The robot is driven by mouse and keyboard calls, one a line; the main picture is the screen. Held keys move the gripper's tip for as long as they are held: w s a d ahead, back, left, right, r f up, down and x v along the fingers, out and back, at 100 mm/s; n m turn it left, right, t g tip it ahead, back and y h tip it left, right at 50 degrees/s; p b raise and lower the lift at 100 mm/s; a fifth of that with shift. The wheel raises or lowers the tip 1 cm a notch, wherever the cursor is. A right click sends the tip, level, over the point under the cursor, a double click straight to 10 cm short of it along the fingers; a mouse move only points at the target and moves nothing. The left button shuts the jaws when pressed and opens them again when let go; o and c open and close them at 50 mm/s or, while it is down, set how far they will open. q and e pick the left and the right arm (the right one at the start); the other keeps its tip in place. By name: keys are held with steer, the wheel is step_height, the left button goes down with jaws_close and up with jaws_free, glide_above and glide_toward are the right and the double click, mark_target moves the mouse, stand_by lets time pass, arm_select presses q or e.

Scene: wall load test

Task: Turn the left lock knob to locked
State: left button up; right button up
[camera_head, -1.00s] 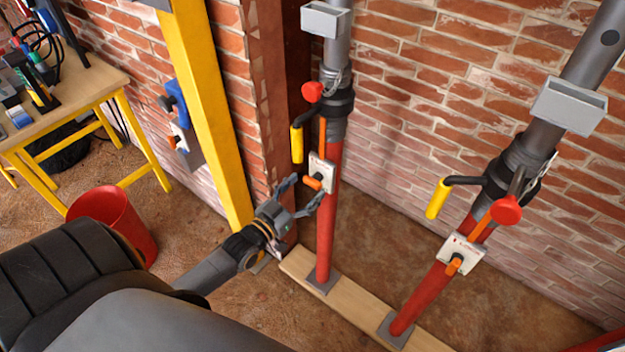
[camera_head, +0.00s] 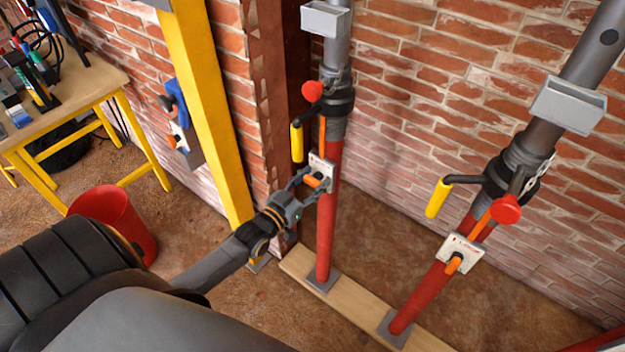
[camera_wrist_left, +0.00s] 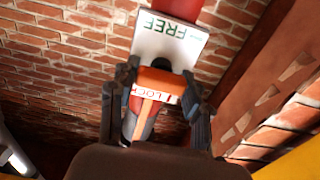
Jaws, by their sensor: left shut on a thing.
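The left lock knob (camera_head: 313,181) is an orange handle on a white plate (camera_head: 322,166) on the left red prop (camera_head: 327,230). My left gripper (camera_head: 314,181) is at the plate, its fingers shut on the knob. In the left wrist view the orange knob (camera_wrist_left: 160,81) lies between the two dark fingers. The plate (camera_wrist_left: 168,38) there shows FREE in green at the top of the picture and red lettering, partly hidden, below the knob. The knob lies across the plate in that view. My right gripper is not in view.
A second red prop (camera_head: 422,297) with its own orange knob (camera_head: 454,264) stands to the right. A yellow crank handle (camera_head: 297,143) hangs just above the left plate. A yellow post (camera_head: 210,100) and red bucket (camera_head: 117,222) are at left.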

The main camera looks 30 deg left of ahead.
arm_select(q)
steer(key=shift+n, duration=0.3)
steer(key=n, duration=0.3)
steer(key=shift+a+n+p, duration=0.1)
steer(key=shift+n+p, duration=0.2)
steer(key=shift+p, duration=0.05)
steer(key=n, duration=0.4)
steer(key=shift+a+n, duration=0.1)
steer(key=shift+n, duration=0.2)
steer(key=n+b, duration=0.1)
steer(key=n, duration=0.3)
steer(key=shift+f+n, duration=0.15)
steer(key=shift+n, duration=0.15)
steer(key=shift+n+b, duration=0.65)
steer(key=shift+n, duration=1.55)
steer(key=o, duration=1.2)
